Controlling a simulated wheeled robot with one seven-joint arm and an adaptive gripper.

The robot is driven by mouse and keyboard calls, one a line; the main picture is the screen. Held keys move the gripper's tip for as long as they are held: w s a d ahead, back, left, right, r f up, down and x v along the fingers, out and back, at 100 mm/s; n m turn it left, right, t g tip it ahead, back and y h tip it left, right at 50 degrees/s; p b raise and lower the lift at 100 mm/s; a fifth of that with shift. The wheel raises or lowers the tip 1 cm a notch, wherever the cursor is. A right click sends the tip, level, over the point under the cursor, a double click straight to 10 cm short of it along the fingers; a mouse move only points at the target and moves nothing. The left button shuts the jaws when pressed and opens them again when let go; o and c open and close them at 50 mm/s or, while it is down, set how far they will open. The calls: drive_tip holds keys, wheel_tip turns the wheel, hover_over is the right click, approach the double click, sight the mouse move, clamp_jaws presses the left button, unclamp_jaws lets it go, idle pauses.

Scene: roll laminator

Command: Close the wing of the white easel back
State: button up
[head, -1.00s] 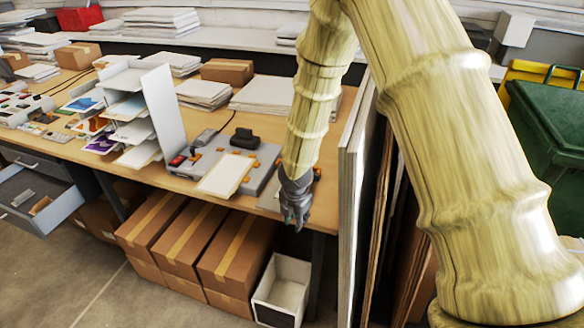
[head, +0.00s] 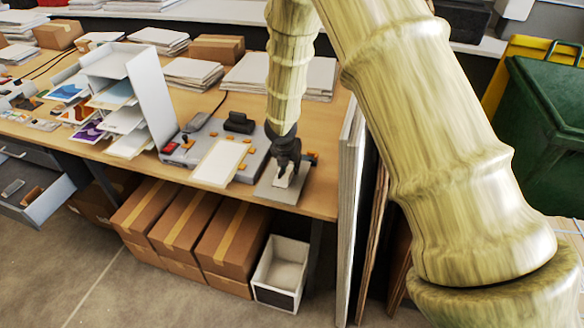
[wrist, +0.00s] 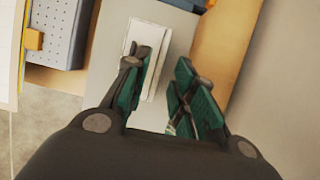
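The white easel back (wrist: 150,50) is a small pale rectangular piece on a grey plate (wrist: 177,19) at the table's front edge. In the head view the easel back (head: 286,178) is small and partly covered by my gripper (head: 284,168). In the wrist view my gripper (wrist: 168,92) is open, with dark green finger pads spread apart. The left finger overlaps the lower part of the easel back; the right finger is clear of it. I cannot tell whether the finger touches it, or how far the wing stands open.
The grey laminator (head: 200,150) with a cream sheet (head: 219,162) lies just left of the plate. A white sorter (head: 152,92) stands farther left. Leaning panels (head: 350,200) stand close on the right. Cardboard boxes (head: 180,222) and a white bin (head: 281,270) are below.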

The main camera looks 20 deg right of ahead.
sight(292, 172)
drive_tip(key=shift+p+x, duration=0.4)
drive_tip(key=shift+x, duration=1.75)
drive_tip(key=shift+f, duration=0.15)
clamp_jaws()
